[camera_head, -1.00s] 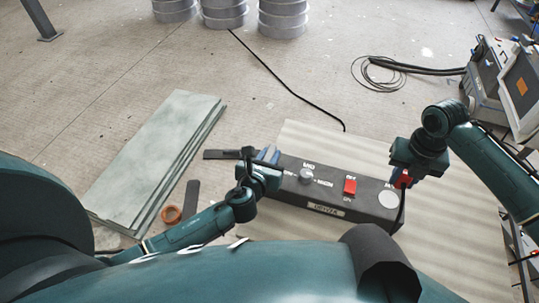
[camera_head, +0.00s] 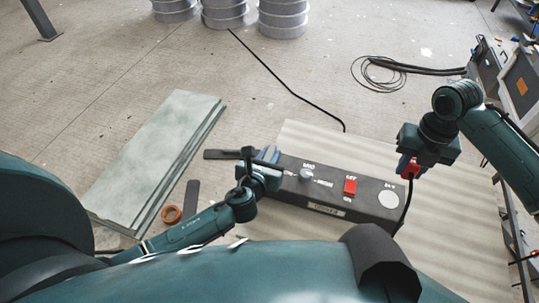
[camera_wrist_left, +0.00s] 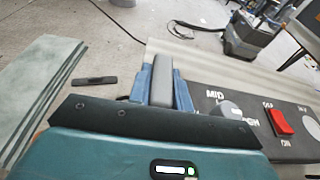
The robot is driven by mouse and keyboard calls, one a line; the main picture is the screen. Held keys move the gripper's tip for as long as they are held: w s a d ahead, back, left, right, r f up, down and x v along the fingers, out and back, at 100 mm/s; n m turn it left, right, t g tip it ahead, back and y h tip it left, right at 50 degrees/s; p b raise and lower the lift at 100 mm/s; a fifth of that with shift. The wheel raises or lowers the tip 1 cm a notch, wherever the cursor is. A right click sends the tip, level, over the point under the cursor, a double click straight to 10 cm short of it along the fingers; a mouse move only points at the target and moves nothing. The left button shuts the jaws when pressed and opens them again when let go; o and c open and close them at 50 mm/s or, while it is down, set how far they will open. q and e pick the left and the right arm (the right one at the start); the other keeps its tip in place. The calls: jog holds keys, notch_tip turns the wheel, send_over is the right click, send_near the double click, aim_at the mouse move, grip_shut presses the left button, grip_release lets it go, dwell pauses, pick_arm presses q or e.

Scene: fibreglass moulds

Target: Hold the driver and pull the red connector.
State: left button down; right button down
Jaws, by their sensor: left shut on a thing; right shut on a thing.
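The driver (camera_head: 327,199) is a long black box on a pale sheet, with a knob, a red switch (camera_head: 350,186) and a round pale disc on its top. Its red switch also shows in the left wrist view (camera_wrist_left: 281,122). My left gripper (camera_head: 268,155) is shut at the driver's left end. In the left wrist view its blue fingers (camera_wrist_left: 161,84) clasp a grey bar of the driver. My right gripper (camera_head: 409,160) is shut on the red connector (camera_head: 413,171), above the driver's right end. A black cable hangs from the connector past that end.
The pale sheet (camera_head: 440,215) is bare right of the driver. Coiled cable (camera_head: 377,75) and machines stand at the upper right.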

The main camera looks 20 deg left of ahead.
dwell(0.3)
pick_arm(q)
jog(key=c, duration=1.2)
grip_release()
jog(key=shift+s, duration=0.1)
jog(key=v, duration=1.2)
